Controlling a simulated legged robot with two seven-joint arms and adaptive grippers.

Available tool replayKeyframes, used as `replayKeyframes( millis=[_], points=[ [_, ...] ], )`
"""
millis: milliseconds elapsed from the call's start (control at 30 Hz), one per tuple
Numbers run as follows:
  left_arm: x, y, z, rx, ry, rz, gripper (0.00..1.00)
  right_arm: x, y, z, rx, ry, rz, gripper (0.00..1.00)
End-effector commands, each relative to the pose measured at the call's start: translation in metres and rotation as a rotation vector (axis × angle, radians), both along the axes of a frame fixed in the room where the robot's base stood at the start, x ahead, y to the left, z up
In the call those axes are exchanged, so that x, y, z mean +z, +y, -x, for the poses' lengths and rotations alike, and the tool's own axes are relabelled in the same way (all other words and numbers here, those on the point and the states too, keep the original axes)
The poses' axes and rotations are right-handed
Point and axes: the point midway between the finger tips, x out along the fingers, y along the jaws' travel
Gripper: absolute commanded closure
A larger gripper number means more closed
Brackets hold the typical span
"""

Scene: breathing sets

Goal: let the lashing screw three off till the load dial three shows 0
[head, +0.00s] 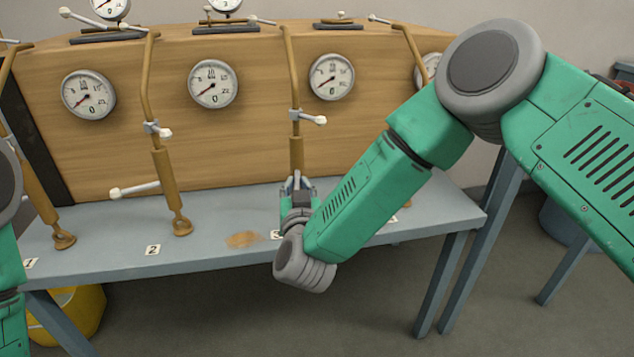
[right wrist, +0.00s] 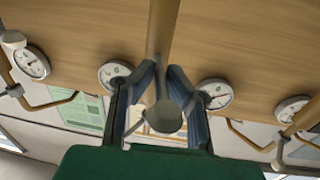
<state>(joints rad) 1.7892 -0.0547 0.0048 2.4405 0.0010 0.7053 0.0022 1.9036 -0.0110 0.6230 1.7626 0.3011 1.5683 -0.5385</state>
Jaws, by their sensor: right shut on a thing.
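Lashing screw three (head: 296,150) is a brass rod and sleeve running down the wooden load's front, third from the left. My right gripper (head: 297,184) is shut on its lower part, just above the grey bench. The screw's foot is hidden by my gripper. Load dial three (head: 331,77), round and white, sits right of the screw; its needle points to the lower left, the exact reading too small to tell. My left gripper is out of view.
Lashing two (head: 158,165) stands to the left with a white-ended handle (head: 134,190) sticking out. Other dials (head: 213,83) line the wooden load (head: 180,140). A yellow bucket (head: 78,312) sits underneath.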

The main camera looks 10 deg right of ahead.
Motion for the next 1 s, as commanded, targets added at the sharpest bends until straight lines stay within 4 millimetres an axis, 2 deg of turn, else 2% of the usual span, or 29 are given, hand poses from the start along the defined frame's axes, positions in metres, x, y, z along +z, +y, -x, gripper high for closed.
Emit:
replayKeyframes(
  millis=[233, 767, 800, 833, 1000],
  points=[
    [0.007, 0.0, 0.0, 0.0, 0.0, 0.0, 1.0, 0.002, 0.014, -0.004, -0.089, -0.004, 0.009, 1.0],
    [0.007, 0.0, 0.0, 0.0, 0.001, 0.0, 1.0, 0.002, 0.017, -0.004, -0.11, -0.004, 0.007, 1.0],
    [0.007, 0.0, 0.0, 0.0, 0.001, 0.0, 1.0, 0.002, 0.017, -0.004, -0.11, -0.004, 0.008, 0.82],
    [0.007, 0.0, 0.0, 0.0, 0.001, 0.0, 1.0, 0.002, 0.017, -0.004, -0.11, -0.004, 0.008, 0.71],
    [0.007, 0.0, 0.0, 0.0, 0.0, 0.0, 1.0, 0.001, 0.017, -0.004, -0.109, -0.003, 0.009, 0.69]
  ],
)
